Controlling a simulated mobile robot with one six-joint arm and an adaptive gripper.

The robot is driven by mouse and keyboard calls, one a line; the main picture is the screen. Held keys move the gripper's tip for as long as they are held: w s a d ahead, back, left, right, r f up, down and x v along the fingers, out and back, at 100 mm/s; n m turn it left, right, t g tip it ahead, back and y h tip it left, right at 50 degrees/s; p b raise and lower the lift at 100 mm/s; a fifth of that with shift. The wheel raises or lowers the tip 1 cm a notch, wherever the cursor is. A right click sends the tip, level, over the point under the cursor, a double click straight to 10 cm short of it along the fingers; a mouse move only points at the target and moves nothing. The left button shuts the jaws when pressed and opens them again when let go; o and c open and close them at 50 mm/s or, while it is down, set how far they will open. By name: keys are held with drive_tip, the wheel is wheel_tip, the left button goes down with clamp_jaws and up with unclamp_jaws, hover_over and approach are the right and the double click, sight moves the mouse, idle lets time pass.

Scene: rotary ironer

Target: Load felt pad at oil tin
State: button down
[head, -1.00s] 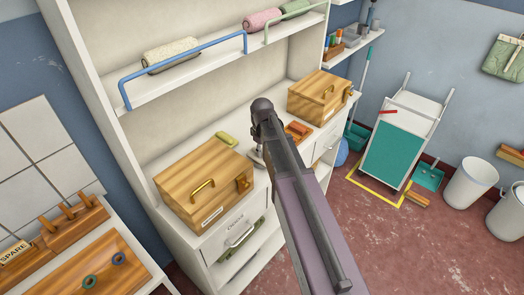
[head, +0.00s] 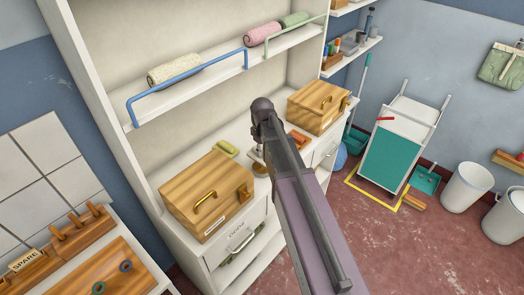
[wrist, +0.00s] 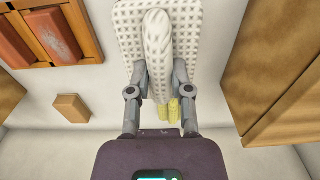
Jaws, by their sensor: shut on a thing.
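My gripper (wrist: 156,88) is shut on the raised white ridge or handle of a white dimpled pad (wrist: 186,48), likely the felt pad, in the wrist view. The pad is over a pale counter (wrist: 60,150); I cannot tell whether it touches it. In the head view my arm hides most of the pad and the fingers. A small brown round thing (head: 260,170) shows beside my wrist there; I cannot tell whether it is the oil tin.
Wooden boxes stand at left (head: 207,192) and right (head: 318,104) of the counter in the head view. A wooden tray with reddish slabs (wrist: 48,34) and a tan block (wrist: 72,107) lie near the pad. A railed shelf (head: 205,85) with rolled towels is above.

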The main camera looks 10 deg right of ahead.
drive_tip(key=shift+r+p, duration=0.6)
drive_tip(key=shift+r, duration=0.2)
drive_tip(key=shift+r, duration=0.1)
idle(2.3)
